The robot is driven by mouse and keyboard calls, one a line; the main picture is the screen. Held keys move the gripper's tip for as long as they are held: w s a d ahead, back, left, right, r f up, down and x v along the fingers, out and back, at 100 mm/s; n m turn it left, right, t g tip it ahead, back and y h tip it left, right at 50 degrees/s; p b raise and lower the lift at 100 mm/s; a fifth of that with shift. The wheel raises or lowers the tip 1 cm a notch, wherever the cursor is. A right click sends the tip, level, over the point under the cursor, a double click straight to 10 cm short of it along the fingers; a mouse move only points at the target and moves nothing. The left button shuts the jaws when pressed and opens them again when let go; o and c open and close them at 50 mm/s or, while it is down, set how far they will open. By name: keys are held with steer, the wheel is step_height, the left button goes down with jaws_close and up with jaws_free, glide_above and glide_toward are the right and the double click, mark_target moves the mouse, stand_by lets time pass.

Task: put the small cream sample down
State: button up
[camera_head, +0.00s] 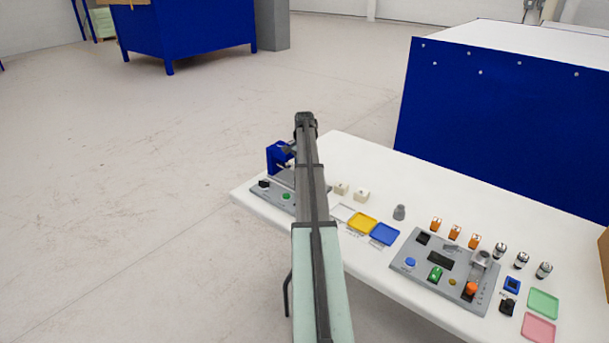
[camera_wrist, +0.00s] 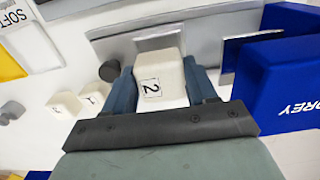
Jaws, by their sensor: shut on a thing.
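The small cream sample (camera_wrist: 158,80), a block marked "2", is between the two blue-grey fingers of my gripper (camera_wrist: 160,75) in the wrist view. The fingers are shut on its sides. Its far end is over or against a light grey plate (camera_wrist: 160,43) beside the blue press (camera_wrist: 280,85); I cannot tell whether it touches. In the head view the blue press (camera_head: 277,157) stands at the table's left end, and my arm hides the held sample and most of my gripper.
Two other cream blocks (camera_head: 341,188) (camera_head: 361,195) stand on the table (camera_head: 345,150); one shows a "1" in the wrist view (camera_wrist: 97,95). White, yellow (camera_head: 362,223) and blue (camera_head: 384,234) trays lie nearby. A grey cylinder (camera_head: 399,212) and a control panel (camera_head: 440,262) are further right.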

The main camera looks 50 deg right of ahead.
steer(key=r, duration=0.6)
steer(key=shift+s+d+r, duration=0.1)
steer(key=shift+s+d, duration=0.1)
steer(key=s+d+m, duration=0.3)
steer(key=s, duration=2)
steer(key=shift+s+a+f+n, duration=1)
steer(key=shift+s+a+n, duration=0.5)
steer(key=shift+s+a, duration=2.1)
steer(key=shift+w+a+f, duration=0.1)
steer(key=shift+f, duration=1.5)
steer(key=shift+w+a+f, duration=0.15)
steer(key=shift+f, duration=1.45)
steer(key=shift+w+a+f, duration=0.1)
steer(key=shift+f, duration=1.5)
